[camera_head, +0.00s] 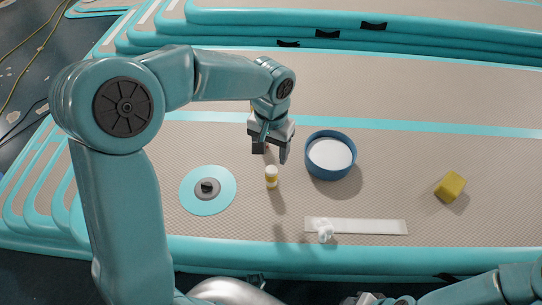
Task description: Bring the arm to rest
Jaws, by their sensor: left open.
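My left gripper (271,152) hangs at the end of my left arm, pointing down over the beige inflatable surface (390,190). Its jaws are apart and I see nothing held between them. It is just behind a small yellow and white bottle (271,177) and left of a blue round tub (330,174) with a white inside. My right arm (485,287) shows only partly along the bottom right edge, and I cannot make out its gripper.
A teal disc (225,200) with a grey centre lies left of the bottle. A white strip (375,227) lies in front, with a small white object (325,232) at its left end. A yellow cube (450,186) sits at the right. Teal inflatable tubes (410,32) rise at the back.

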